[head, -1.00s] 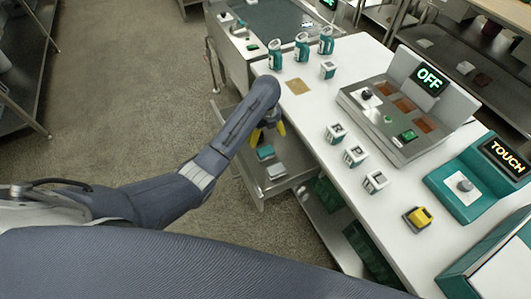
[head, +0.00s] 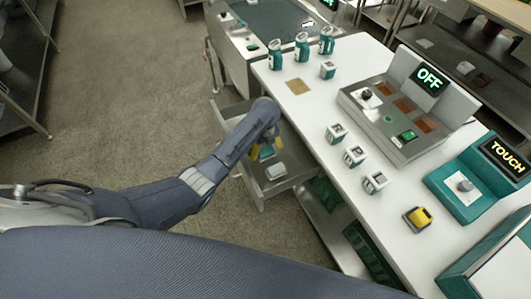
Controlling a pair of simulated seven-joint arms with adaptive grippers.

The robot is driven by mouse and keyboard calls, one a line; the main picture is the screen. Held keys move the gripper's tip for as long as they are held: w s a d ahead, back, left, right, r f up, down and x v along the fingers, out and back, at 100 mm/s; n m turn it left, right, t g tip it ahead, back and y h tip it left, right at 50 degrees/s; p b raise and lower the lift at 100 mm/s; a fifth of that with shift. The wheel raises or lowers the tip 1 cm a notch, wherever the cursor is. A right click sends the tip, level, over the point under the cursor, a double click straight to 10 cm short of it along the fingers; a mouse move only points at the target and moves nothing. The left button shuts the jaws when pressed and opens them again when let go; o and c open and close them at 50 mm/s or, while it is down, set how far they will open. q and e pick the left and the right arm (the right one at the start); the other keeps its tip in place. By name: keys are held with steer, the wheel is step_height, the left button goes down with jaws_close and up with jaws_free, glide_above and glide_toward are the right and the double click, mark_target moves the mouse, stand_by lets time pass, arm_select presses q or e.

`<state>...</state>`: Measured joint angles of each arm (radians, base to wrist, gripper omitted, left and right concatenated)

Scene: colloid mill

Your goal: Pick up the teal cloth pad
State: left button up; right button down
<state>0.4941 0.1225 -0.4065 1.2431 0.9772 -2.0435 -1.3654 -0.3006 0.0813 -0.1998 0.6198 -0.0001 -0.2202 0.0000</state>
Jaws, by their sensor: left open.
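The teal cloth pad (head: 266,153) lies in the open drawer (head: 259,188) below the left edge of the white table. My left gripper (head: 262,151) has yellow fingertips and is down in the drawer at the pad. The fingers are open, one to the left of the pad and one near its upper right. The forearm and fingers hide part of the pad, and I cannot tell whether they touch it. A pale grey-white block (head: 276,171) lies just in front of the pad in the same drawer. My right gripper is not in view.
The white table (head: 310,110) stands right of the drawer, its edge close to my left arm. It holds teal canisters (head: 302,47), small white-and-teal boxes (head: 355,156), a control panel marked OFF (head: 428,78) and a yellow-topped button (head: 421,217). The floor at left is clear.

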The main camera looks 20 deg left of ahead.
mark_target(265, 150)
arm_select(q)
steer(key=shift+f, duration=0.35)
steer(key=shift+c, duration=0.4)
steer(key=c, duration=1.1)
steer(key=shift+r, duration=0.15)
steer(key=shift+r, duration=9.85)
